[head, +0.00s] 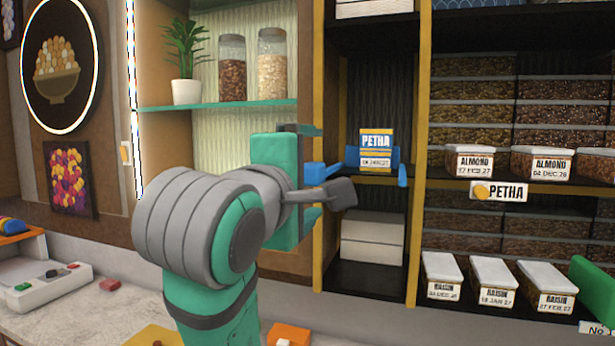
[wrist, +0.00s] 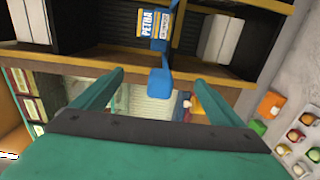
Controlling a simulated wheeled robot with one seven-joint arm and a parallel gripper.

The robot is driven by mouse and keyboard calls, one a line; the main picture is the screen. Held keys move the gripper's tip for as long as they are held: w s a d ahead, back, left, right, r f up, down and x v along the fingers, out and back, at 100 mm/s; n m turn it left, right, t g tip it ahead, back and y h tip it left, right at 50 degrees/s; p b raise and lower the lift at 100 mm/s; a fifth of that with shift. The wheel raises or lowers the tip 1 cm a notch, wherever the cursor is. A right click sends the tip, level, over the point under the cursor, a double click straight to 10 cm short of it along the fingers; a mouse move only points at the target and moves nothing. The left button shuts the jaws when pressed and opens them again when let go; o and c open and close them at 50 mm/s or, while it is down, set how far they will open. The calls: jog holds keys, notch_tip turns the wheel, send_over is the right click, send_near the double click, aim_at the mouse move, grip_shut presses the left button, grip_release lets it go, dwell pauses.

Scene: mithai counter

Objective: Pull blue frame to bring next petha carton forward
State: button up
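The petha carton (head: 376,139), yellow, white and blue with a PETHA label, stands on a middle shelf; a dated label shows below it. The blue frame (head: 402,163) sits around its lower part, with a blue arm reaching out left to a blocky end (head: 314,175). My gripper (head: 318,168) is at that end, its fingers spread above and below. In the wrist view the blue end (wrist: 161,84) appears between the two open teal fingers (wrist: 158,77), with gaps on both sides. I cannot tell its depth between them. The carton (wrist: 146,22) is beyond it.
A yellow-edged upright (head: 318,262) stands close beside my gripper. A white box (head: 372,238) sits on the shelf below. Almond and raisin tubs fill the right shelves, with a PETHA sign (head: 507,192). Jars (head: 232,68) and a plant stand on the green shelf above left.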

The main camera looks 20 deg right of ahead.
dwell(0.5)
jog(key=shift+v, duration=3.5)
jog(key=shift+s+a, duration=0.3)
jog(key=shift+s, duration=0.1)
